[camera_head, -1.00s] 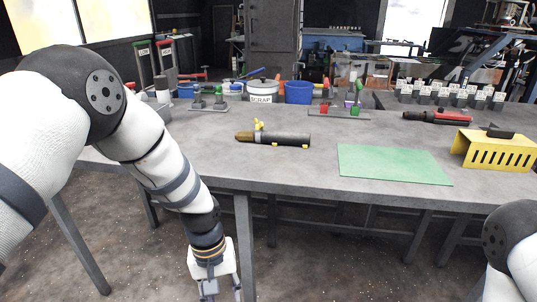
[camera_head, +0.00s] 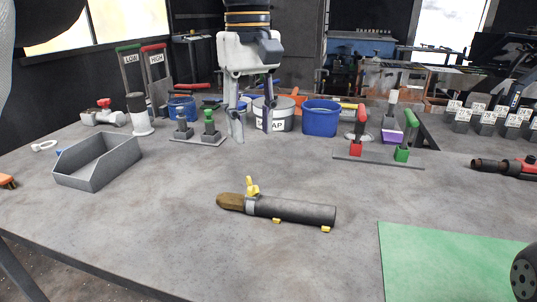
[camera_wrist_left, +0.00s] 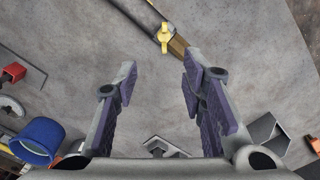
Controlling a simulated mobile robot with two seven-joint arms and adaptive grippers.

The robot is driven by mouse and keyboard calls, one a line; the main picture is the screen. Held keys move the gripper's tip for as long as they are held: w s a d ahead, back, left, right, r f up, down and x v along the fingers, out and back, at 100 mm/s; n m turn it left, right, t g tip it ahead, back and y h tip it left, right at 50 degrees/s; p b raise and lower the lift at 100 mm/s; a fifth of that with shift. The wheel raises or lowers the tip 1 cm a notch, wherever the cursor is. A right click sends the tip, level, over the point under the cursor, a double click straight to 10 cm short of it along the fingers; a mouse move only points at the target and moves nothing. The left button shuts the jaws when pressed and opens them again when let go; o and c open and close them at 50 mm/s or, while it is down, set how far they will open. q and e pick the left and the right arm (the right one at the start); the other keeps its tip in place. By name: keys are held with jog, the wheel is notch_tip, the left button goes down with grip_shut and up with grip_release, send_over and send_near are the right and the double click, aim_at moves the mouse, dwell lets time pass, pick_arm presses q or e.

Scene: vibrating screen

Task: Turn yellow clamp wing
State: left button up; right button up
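The yellow clamp wing (camera_head: 252,187) stands up on a dark grey cylinder (camera_head: 295,209) with a brown tapered end, lying on the grey table. In the left wrist view the yellow wing (camera_wrist_left: 164,38) shows at the top, ahead of the fingers. My left gripper (camera_head: 252,138) points down above the table, behind the cylinder in the head view, open and empty. In the wrist view its two purple-padded fingers (camera_wrist_left: 158,95) are apart with bare table between them. The right gripper is not in view.
A green mat (camera_head: 450,262) lies at the right front. A grey open bin (camera_head: 98,162) is at the left. A SCRAP bucket (camera_head: 283,117), a blue bucket (camera_head: 321,119) and lever stands (camera_head: 378,158) line the back. The table around the cylinder is clear.

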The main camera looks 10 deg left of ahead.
aim_at(253, 189)
pick_arm(q)
jog(key=f, duration=0.7)
jog(key=s+f+p, duration=0.1)
jog(key=f, duration=0.3)
jog(key=shift+f, duration=0.15)
grip_shut()
